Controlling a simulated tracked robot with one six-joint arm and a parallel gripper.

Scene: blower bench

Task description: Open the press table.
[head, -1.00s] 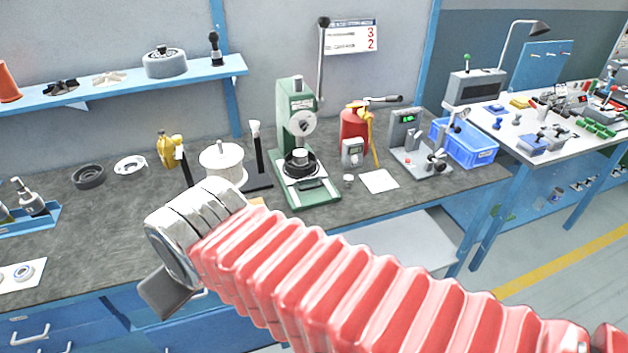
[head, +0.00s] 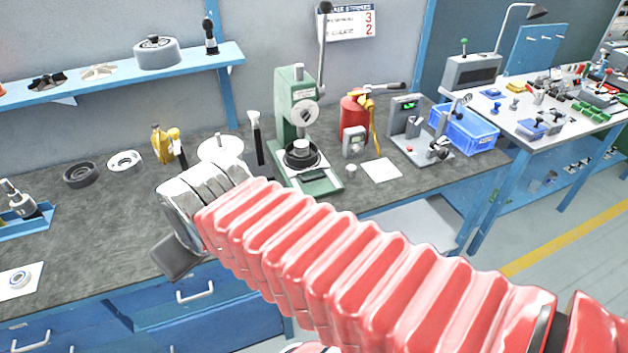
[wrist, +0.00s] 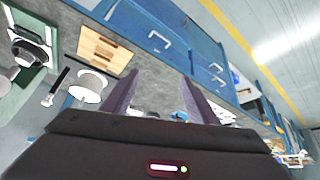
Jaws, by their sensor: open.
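The green press (head: 291,120) stands on the bench near the middle of the head view, its long lever pointing up. Its press table (head: 322,184) is at the base, with a dark handle on the front and a black round fixture above it. The press also shows at the left edge of the wrist view (wrist: 42,82), partly cut off, with the dark handle in sight. My gripper (wrist: 158,84) is open and empty, its two fingers over the bench front, to the right of the press in the wrist view.
A white spool (head: 220,147) and a black post (head: 256,145) stand left of the press. A wooden block (wrist: 105,52) lies near the bench edge. A red canister (head: 354,120), a small meter (head: 353,142) and a white card (head: 382,170) are to its right. Blue drawers (head: 205,310) are below.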

